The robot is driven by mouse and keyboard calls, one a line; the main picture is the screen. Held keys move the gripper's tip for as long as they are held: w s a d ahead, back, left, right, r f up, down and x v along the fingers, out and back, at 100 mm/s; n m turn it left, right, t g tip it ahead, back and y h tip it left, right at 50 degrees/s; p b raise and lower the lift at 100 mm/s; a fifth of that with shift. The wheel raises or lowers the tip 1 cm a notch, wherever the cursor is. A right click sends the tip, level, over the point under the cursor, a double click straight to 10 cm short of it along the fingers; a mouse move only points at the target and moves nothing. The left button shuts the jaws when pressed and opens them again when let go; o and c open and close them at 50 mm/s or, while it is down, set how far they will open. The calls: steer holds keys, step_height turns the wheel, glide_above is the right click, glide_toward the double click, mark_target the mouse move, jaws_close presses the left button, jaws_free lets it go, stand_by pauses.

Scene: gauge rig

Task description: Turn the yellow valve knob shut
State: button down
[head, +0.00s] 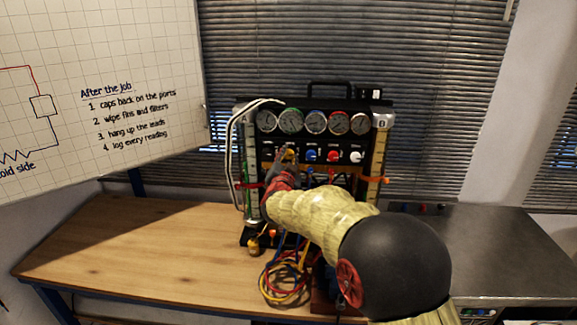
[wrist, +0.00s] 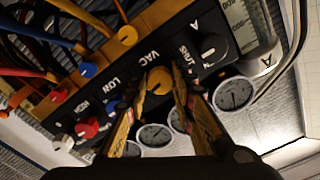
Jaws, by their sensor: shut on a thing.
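The yellow valve knob (wrist: 158,80) sits on the black panel of the gauge rig beside the label VAC. My gripper (wrist: 157,100) has one finger on each side of it and is shut on it. In the head view my gripper (head: 287,163) reaches the left part of the rig's knob row, below the gauges, and mostly covers the yellow knob (head: 290,153). The knob's pointer direction is hard to make out.
A blue knob (head: 311,155) and a red knob (head: 333,156) stand to the right on the same panel. Round gauges (head: 315,121) line the top. Coloured hoses (head: 284,280) hang onto the wooden bench (head: 150,250), whose left part is clear. A whiteboard (head: 100,80) stands at left.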

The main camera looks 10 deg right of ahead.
steer(key=shift+f+m+b, duration=0.15)
steer(key=shift+m+b, duration=0.8)
steer(key=shift+m, duration=0.15)
steer(key=c, duration=1.5)
jaws_free()
steer(key=shift+s+a, duration=0.1)
steer(key=v, duration=1.2)
